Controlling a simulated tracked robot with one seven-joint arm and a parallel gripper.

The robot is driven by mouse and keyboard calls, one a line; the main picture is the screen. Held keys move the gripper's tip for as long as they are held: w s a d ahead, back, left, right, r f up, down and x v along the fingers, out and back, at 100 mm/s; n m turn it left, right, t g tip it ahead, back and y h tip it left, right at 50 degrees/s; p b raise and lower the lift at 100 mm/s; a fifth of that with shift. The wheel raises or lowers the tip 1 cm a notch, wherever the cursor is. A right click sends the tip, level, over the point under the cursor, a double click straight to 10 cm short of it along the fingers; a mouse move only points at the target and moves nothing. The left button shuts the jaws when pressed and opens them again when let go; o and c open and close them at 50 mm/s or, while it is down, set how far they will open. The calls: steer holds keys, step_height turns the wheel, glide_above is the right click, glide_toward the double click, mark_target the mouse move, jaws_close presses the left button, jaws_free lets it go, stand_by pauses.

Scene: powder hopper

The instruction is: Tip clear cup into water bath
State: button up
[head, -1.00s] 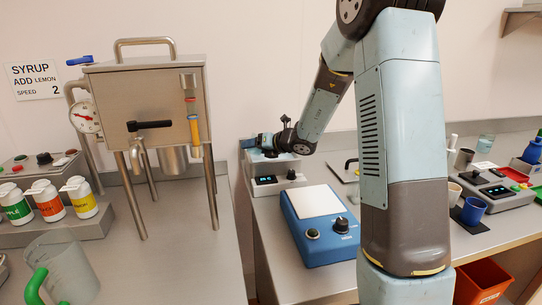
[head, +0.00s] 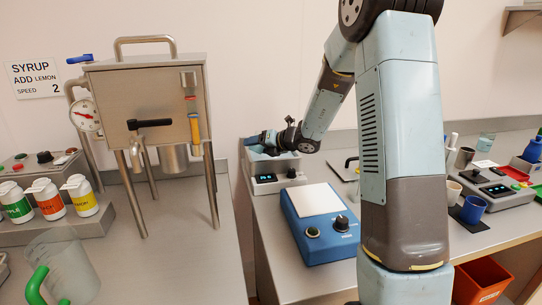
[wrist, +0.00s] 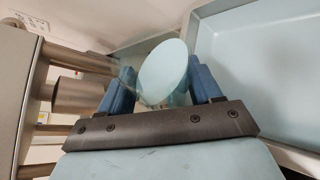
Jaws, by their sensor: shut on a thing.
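My gripper (wrist: 160,88) is shut on the clear cup (wrist: 147,88), which sits between its two blue fingers in the wrist view. A pale blue oval fills the cup's outline; I cannot tell whether it is liquid or the mouth. The cup looks tilted. The water bath (wrist: 215,45) is the pale blue open basin to the right of the cup in the wrist view. In the head view the water bath (head: 266,182) has a small display on its front, and my gripper (head: 252,140) is over its back part. The cup is too small to make out there.
The steel hopper (head: 150,100) on legs stands left of the bath, and its metalwork is close to the gripper in the wrist view. A blue device with a white plate (head: 318,225) stands in front of the bath. A gap separates the two benches.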

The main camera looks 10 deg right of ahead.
steer(key=shift+w+d+r+m+g+y+p, duration=0.1)
steer(key=shift+r+m+g+y+p, duration=0.1)
steer(key=shift+r+m+y+p, duration=0.75)
steer(key=shift+d+r+m+g+y+p, duration=0.15)
steer(key=shift+r+m+y+p, duration=0.45)
steer(key=shift+m, duration=0.65)
stand_by(2.8)
steer(key=shift+w+d+f+m+p, duration=0.4)
steer(key=shift+d+f+m+p, duration=0.05)
steer(key=shift+f+m+p, duration=0.15)
stand_by(0.7)
steer(key=shift+w+d+f+m+y+p, duration=0.15)
steer(key=shift+f+m+y+p, duration=0.2)
steer(key=shift+m+y, duration=0.3)
stand_by(0.8)
